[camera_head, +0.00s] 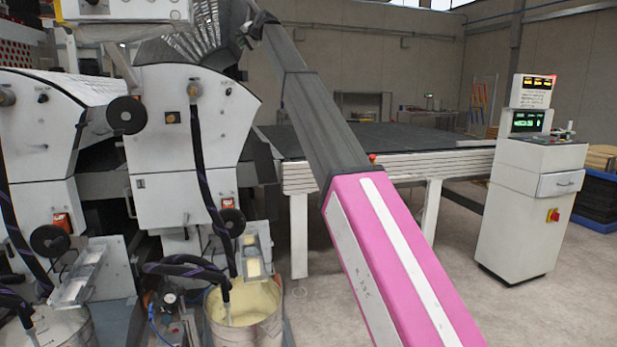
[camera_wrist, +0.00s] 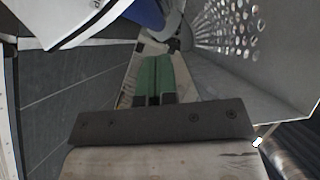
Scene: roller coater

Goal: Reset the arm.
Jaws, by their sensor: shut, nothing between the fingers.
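My arm rises from the bottom right of the head view, with a pink link and then dark grey links, toward the upper left. Its far end is beside the slatted hood (camera_head: 205,42) at the top of the roller coater (camera_head: 190,140). The gripper itself is too small there to make out. In the wrist view my gripper (camera_wrist: 156,62) shows as two green strips side by side, shut and empty, partly hidden behind a dark bar with screws. A perforated metal panel (camera_wrist: 240,45) lies close to its right.
A long dark-topped table (camera_head: 390,139) stands behind my arm. A control console (camera_head: 530,205) with lit displays is at the right. An open bucket of pale yellow liquid (camera_head: 245,318) stands below the coater, with hoses hanging into it. The floor between bucket and console is partly clear.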

